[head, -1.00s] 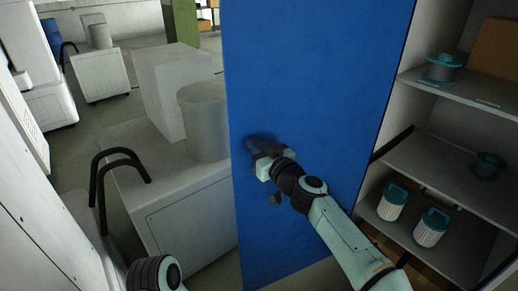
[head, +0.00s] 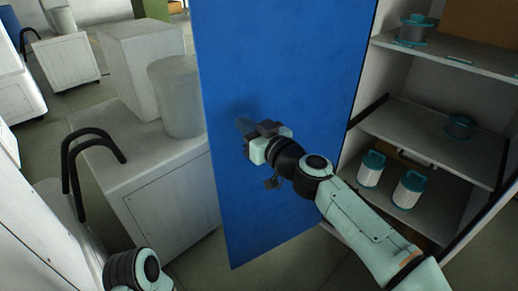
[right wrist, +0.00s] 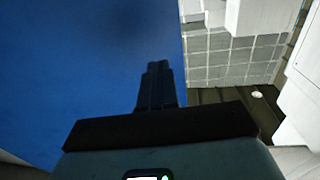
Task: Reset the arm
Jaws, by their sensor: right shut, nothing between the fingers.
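My right arm (head: 365,220) reaches in from the lower right of the head view. My right gripper (head: 246,130) is shut and empty, in front of the blue cabinet door (head: 285,60). In the right wrist view the closed fingers (right wrist: 157,85) point along the blue door (right wrist: 80,70), near its edge; I cannot tell whether they touch it. A dark round link of my left arm (head: 135,272) shows at the bottom left of the head view. My left gripper is out of view.
The door stands open from a cabinet whose shelves (head: 440,125) hold teal-capped canisters (head: 370,168) and a teal spool (head: 414,28). Left of the door are a white cabinet (head: 170,205), a grey bucket (head: 176,100) and a black tube handle (head: 92,150). Floor shows further back.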

